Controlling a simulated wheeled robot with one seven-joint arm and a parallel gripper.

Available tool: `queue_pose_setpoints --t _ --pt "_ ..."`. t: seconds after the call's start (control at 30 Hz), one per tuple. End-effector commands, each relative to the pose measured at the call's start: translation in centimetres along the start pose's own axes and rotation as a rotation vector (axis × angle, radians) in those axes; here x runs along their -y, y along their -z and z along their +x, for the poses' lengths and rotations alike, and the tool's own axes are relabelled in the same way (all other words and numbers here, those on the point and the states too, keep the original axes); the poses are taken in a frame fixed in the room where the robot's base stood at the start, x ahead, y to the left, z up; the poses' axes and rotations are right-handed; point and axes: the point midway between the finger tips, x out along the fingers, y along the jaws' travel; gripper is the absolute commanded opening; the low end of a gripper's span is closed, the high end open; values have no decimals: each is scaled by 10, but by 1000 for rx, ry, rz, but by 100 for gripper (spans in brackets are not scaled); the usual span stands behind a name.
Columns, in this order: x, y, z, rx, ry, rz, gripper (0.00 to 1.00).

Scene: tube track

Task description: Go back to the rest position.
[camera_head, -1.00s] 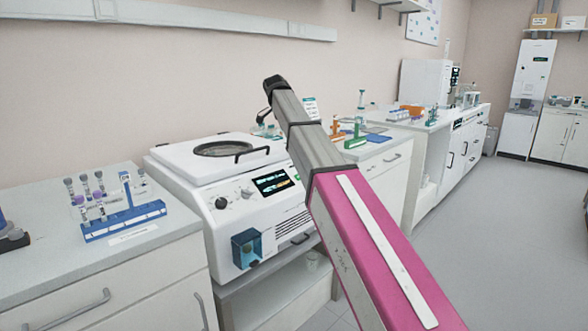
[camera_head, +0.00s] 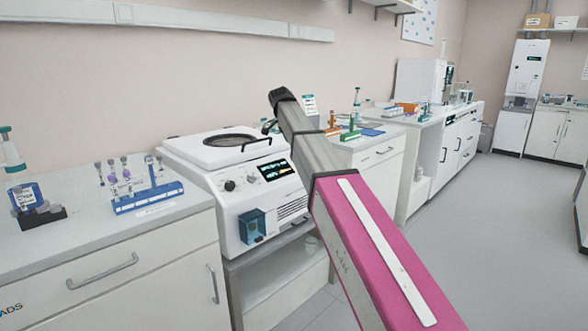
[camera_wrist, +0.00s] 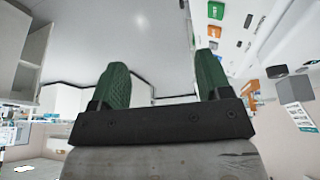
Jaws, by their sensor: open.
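My gripper (camera_wrist: 163,85) shows in the wrist view with two green fingers set wide apart and nothing between them. In the head view my pink and grey arm reaches up and away in front of the centrifuge, and the fingers cannot be made out there. The white centrifuge (camera_head: 222,185) has its lid down, with a lit screen on its front. A blue rack (camera_head: 148,197) with several capped tubes stands on the left counter, apart from my arm.
The left counter (camera_head: 60,236) also holds a blue-labelled bottle (camera_head: 26,195) at its left end. More benches (camera_head: 455,130) with lab items run along the wall behind my arm. The grey floor (camera_head: 490,230) at the right is clear.

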Motion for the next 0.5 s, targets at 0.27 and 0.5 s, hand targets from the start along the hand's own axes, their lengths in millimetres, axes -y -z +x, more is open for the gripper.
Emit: queue_pose_setpoints --t 0.27,0.5 --pt "-27 -14 66 34 -2 -111 71" --pt "-75 -39 159 90 3 -276 71"
